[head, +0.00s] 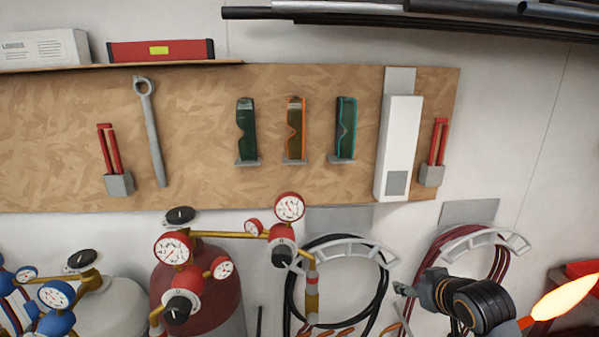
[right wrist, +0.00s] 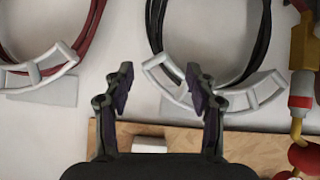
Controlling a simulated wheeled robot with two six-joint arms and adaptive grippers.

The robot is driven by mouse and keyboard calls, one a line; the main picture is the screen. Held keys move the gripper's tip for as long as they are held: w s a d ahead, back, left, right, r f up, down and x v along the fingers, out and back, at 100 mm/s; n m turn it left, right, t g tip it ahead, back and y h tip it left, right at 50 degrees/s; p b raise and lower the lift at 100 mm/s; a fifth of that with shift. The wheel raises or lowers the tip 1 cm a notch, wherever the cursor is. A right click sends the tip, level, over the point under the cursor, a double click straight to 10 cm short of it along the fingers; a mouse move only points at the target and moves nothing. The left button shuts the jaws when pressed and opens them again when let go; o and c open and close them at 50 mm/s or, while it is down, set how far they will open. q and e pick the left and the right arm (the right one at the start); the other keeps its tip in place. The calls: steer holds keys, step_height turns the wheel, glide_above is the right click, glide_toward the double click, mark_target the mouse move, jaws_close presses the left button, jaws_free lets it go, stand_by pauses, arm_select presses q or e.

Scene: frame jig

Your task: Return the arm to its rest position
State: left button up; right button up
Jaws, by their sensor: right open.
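My right gripper (head: 402,290) shows at the lower right of the head view, its arm coming in from the right edge. It is in front of the wall, between the two hose hangers in the picture. In the right wrist view the two dark fingers of the gripper (right wrist: 160,82) stand apart with nothing between them. The orange part of my right arm is at the right edge of the head view. My left gripper and arm are not in view.
A wooden board (head: 205,110) on the wall carries tools and glasses. Below it are a black hose (head: 377,300) and a red hose (head: 503,262) on hangers. A red gas cylinder (head: 215,285) with gauges stands left. Dark pipes (head: 400,12) run along the top. A red bin (head: 582,270) is at right.

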steer(key=s+a+f+m+g+h, duration=0.1)
steer(key=s+f+g, duration=0.2)
steer(key=s+f, duration=0.8)
steer(key=s+a+f+g, duration=0.2)
steer(key=s+f+g, duration=0.2)
steer(key=s+f, duration=0.75)
steer(key=s+d+f+g, duration=0.1)
steer(key=s+f, duration=0.1)
steer(key=f, duration=0.9)
steer(key=s+d+f, duration=0.2)
steer(key=s+f, duration=0.1)
steer(key=f, duration=0.8)
steer(key=s+d+f+g, duration=0.1)
steer(key=s+f, duration=1.7)
steer(key=s, duration=0.1)
steer(key=shift+s+f+m, duration=0.2)
steer(key=shift+f+m, duration=0.05)
steer(key=shift+m, duration=0.15)
